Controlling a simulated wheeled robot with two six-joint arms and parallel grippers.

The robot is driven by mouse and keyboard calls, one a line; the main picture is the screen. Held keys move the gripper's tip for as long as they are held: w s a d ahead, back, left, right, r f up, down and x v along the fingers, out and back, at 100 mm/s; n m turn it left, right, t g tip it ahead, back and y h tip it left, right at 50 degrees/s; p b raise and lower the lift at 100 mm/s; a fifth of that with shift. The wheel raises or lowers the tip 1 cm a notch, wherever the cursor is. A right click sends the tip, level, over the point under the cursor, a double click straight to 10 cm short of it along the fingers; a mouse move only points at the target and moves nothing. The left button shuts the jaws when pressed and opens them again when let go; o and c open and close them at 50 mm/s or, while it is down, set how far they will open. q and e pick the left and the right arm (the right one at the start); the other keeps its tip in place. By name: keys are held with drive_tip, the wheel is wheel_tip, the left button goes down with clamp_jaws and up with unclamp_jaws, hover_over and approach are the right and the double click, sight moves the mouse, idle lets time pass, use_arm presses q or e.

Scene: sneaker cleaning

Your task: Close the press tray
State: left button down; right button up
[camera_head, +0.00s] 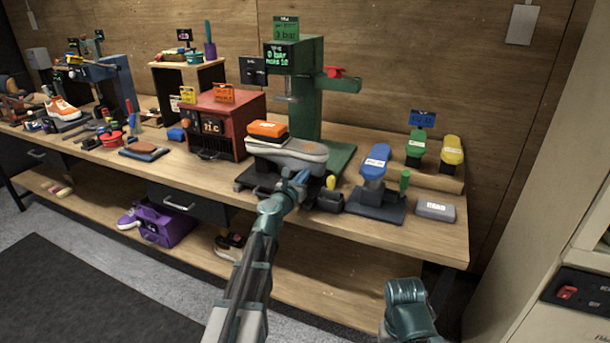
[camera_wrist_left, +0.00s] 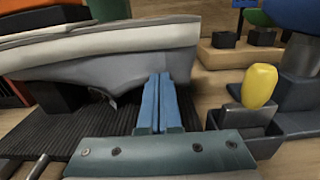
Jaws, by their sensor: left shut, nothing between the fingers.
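The green press (camera_head: 310,85) stands at the back of the bench, with a screen reading 0 bar. Its dark tray (camera_head: 250,185) sits out in front, and its ribbed black surface (camera_wrist_left: 100,135) shows in the left wrist view. A grey shoe (camera_head: 290,155) with an orange block (camera_head: 267,129) on top is over the tray. My left gripper (camera_head: 301,177) is at the tray's front right, close beside the shoe. Its blue fingers (camera_wrist_left: 160,103) are together and empty; I cannot tell whether they touch the shoe or tray. My right gripper is not in view; only part of that arm shows.
A small black holder with a yellow-topped item (camera_head: 330,183) stands just right of my left gripper. Further right are a blue-topped stand (camera_head: 375,162) and a grey block (camera_head: 435,211). A red machine (camera_head: 218,122) stands left of the tray.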

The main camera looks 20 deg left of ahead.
use_arm(q)
drive_tip(key=w, duration=1)
drive_tip(key=w+d, duration=0.1)
drive_tip(key=w, duration=0.5)
drive_tip(key=shift+d, duration=0.1)
drive_tip(key=shift+w+r, duration=0.1)
drive_tip(key=shift+w, duration=0.35)
drive_tip(key=s, duration=1)
drive_tip(key=s+a, duration=0.1)
drive_tip(key=s, duration=0.4)
drive_tip(key=shift+w, duration=0.1)
